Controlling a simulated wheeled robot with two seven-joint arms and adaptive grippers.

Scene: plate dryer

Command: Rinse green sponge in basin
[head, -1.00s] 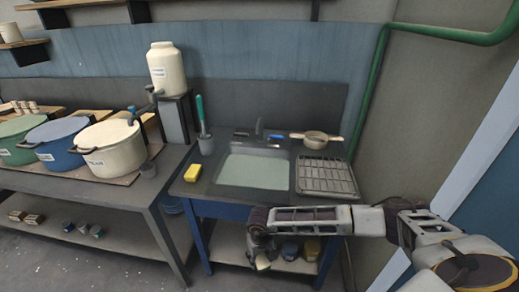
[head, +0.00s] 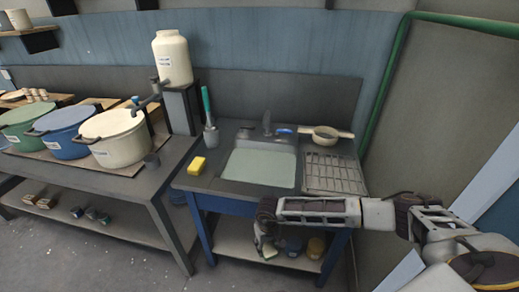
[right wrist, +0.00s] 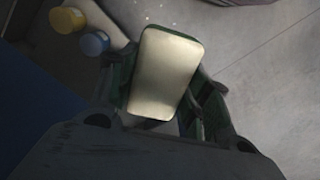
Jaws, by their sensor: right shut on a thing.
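The basin (head: 258,168) is sunk in the counter of the blue-framed sink stand and looks filled with pale green water. My right gripper (head: 264,246) hangs in front of the stand, below counter height. It is shut on a sponge, which shows in the right wrist view as a cream pad with a dark green edge (right wrist: 166,72). The gripper's fingers (right wrist: 160,103) lie along both its sides. In the head view the sponge is small and mostly hidden. A faucet (head: 266,124) stands behind the basin. My left gripper is not in view.
A yellow sponge (head: 197,165) lies left of the basin, near a cup with a green-handled brush (head: 209,125). A wire rack (head: 334,173) and a pan (head: 325,134) are on the right. Containers, one blue (right wrist: 94,42) and one yellow (right wrist: 67,19), stand on the lower shelf.

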